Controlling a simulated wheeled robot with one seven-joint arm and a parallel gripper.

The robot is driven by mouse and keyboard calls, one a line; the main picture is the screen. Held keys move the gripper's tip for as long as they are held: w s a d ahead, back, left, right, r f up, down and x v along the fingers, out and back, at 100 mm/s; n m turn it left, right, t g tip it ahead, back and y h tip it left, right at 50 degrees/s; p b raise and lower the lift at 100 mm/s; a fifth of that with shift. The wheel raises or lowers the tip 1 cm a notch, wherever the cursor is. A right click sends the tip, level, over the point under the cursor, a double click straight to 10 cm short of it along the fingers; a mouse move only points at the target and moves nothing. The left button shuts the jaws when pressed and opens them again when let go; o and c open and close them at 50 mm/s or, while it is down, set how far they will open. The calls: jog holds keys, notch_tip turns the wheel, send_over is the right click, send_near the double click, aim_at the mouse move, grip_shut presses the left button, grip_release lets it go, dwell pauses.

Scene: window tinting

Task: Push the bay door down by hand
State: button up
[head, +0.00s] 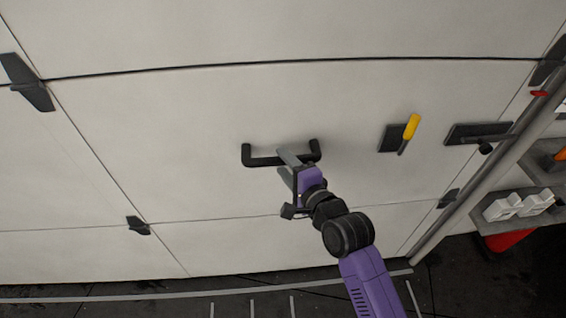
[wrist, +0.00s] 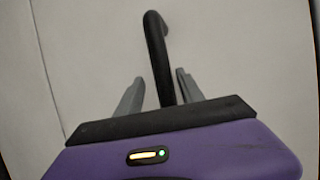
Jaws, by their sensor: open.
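The bay door (head: 190,110) is a pale panelled door that fills most of the head view; its lower edge is near the dark floor. A black U-shaped handle (head: 262,161) is fixed to the door's middle panel. My gripper (head: 285,165) is at the handle's right half in the head view. In the wrist view the handle (wrist: 158,50) runs down between the two grey fingers of my gripper (wrist: 158,95). The fingers are apart, with gaps to the bar on both sides. The handle's lower end is hidden behind the gripper body.
A yellow-handled tool (head: 411,127) is on a dark plate right of the handle. A black latch (head: 478,134) is at the door's right side. A pale post (head: 480,185) and shelves with white boxes (head: 518,205) stand at the right.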

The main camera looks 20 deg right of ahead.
jog(key=v, duration=0.6)
jog(key=shift+s+b, duration=0.3)
jog(key=shift+s, duration=0.05)
jog(key=s+d+r+n+t+h, duration=0.15)
jog(key=s+r+n, duration=0.25)
jog(key=s+n, duration=0.4)
jog(key=s+a+f+n+g, duration=0.1)
jog(key=s+n, duration=0.4)
jog(key=s, duration=0.9)
jog(key=s+a+f+n+g, duration=0.1)
jog(key=s+n, duration=0.3)
jog(key=s, duration=0.9)
jog(key=shift+s+a+f+n, duration=0.35)
jog(key=shift+f+n, duration=0.05)
jog(key=shift+f, duration=0.45)
